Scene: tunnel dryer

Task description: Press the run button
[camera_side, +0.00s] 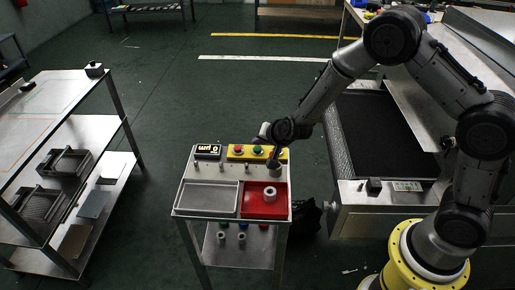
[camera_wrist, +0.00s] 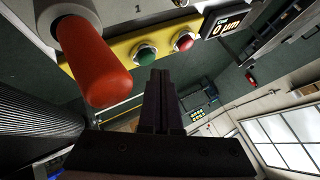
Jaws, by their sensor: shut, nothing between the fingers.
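A yellow button panel (camera_side: 247,155) stands at the back of a small metal cart. It carries a green button (camera_side: 257,149) and a red button (camera_side: 238,149). In the wrist view the green button (camera_wrist: 146,53) is just beyond my fingertips, with the red button (camera_wrist: 183,41) to its right. No label naming the run button is readable. My gripper (camera_wrist: 160,75) is shut and empty, and looks apart from the green button. In the side view my gripper (camera_side: 274,163) is at the panel's right end and partly covers it.
A large orange-red handle (camera_wrist: 94,62) hangs close left of my fingers. A display (camera_wrist: 229,24) reads 0 µm. The cart has a grey tray (camera_side: 208,197) and a red tray (camera_side: 253,208) holding a pale ring. A dark conveyor (camera_side: 385,135) lies to the right.

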